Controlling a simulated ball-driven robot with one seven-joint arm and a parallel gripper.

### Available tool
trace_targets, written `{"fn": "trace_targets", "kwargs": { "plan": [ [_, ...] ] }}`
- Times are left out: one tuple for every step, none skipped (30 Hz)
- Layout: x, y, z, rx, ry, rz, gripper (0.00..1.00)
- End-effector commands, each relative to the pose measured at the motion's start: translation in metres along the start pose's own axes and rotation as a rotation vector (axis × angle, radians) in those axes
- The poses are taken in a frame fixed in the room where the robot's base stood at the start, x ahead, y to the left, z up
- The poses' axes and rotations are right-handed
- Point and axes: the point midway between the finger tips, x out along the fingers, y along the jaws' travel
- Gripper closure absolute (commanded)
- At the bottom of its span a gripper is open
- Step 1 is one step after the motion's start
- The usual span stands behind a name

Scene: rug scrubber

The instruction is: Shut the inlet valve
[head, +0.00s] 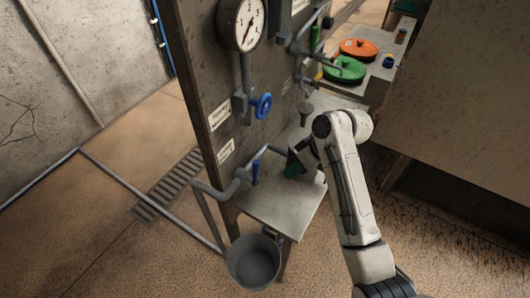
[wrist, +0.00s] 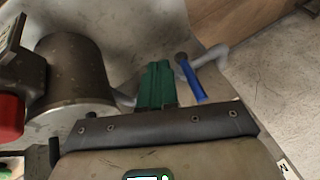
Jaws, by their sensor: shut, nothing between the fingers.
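In the wrist view the blue lever (wrist: 190,78) lies just right of my fingers, with a gap between. A blue handwheel (head: 262,105) sits on a pipe higher on the panel. Two small labels are on the panel, too blurred to read, so I cannot tell which valve is the inlet. My gripper (head: 297,164) is over the table, right of the lever; its green fingers (wrist: 157,84) are shut and empty.
A round gauge (head: 242,24) is at the panel's top. A grey bucket (head: 254,262) stands below the small table (head: 283,207). Orange (head: 358,48) and green (head: 344,69) round items lie on a bench behind. A dark cylinder (wrist: 72,75) is left of my fingers. Floor at left is open.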

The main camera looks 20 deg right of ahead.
Motion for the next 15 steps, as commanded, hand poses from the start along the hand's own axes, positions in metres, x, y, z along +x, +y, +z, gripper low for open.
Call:
{"fn": "trace_targets", "kwargs": {
  "plan": [
    [-0.012, 0.011, -0.019, -0.026, 0.003, -0.030, 1.00],
    [-0.018, 0.015, -0.027, -0.041, 0.001, -0.051, 1.00],
    [-0.025, 0.020, -0.037, -0.063, 0.001, -0.078, 1.00],
    [-0.030, 0.023, -0.043, -0.077, 0.000, -0.095, 1.00],
    [-0.035, 0.026, -0.049, -0.091, -0.001, -0.111, 1.00],
    [-0.042, 0.029, -0.055, -0.106, -0.001, -0.130, 1.00],
    [-0.046, 0.031, -0.059, -0.117, -0.001, -0.142, 1.00],
    [-0.050, 0.033, -0.062, -0.125, -0.002, -0.152, 1.00],
    [-0.054, 0.035, -0.066, -0.134, -0.001, -0.164, 1.00],
    [-0.057, 0.036, -0.068, -0.140, -0.001, -0.171, 1.00],
    [-0.059, 0.037, -0.070, -0.146, 0.000, -0.176, 1.00],
    [-0.061, 0.037, -0.071, -0.151, -0.001, -0.183, 1.00],
    [-0.062, 0.038, -0.071, -0.153, -0.001, -0.186, 1.00],
    [-0.062, 0.038, -0.072, -0.155, -0.001, -0.188, 1.00],
    [-0.061, 0.037, -0.072, -0.156, -0.001, -0.190, 1.00]
  ]
}}
